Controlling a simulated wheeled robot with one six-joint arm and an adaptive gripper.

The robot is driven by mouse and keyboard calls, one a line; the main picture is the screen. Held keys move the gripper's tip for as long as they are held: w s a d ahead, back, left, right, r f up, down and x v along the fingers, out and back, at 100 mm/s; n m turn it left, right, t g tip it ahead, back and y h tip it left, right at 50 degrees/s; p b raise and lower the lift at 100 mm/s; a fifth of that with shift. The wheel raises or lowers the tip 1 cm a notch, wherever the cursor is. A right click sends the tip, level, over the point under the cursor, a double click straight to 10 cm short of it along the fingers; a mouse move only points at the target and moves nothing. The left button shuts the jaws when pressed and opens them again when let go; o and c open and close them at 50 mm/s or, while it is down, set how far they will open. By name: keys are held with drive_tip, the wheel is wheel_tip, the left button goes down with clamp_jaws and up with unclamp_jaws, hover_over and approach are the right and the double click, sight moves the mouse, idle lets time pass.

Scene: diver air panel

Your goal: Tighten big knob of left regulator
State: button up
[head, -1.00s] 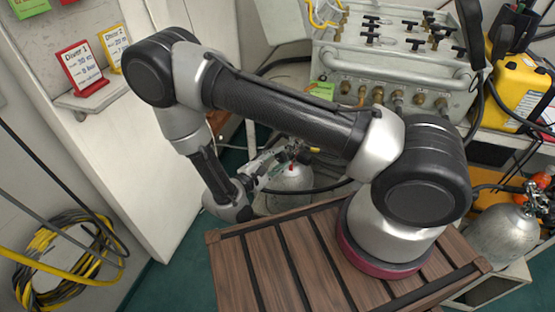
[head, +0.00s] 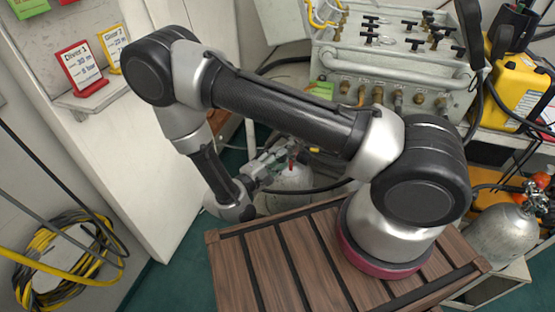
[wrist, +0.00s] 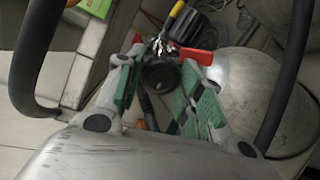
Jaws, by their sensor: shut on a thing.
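The big knob (wrist: 161,74) of the left regulator is round and black. It sits between the green-padded fingers of my gripper (wrist: 164,80) in the wrist view, and the gripper is shut on it. Red and metal regulator parts (wrist: 197,55) show just behind the knob. In the head view my gripper (head: 275,160) reaches to the top of the left grey cylinder (head: 290,181), beside a small red part. The knob is hidden there by the gripper and arm.
A slatted wooden surface (head: 285,255) lies in front of the cylinder. The air panel (head: 390,70) with several black valve handles stands behind my arm. A black hose (head: 325,187) runs near the gripper. Another cylinder (head: 500,235) stands at right, and a coiled hose (head: 65,260) hangs at left.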

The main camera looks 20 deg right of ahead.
drive_tip(key=shift+a, duration=0.15)
drive_tip(key=o, duration=1)
drive_tip(key=v, duration=0.7)
drive_tip(key=shift+s+a, duration=0.1)
drive_tip(key=shift+a, duration=0.1)
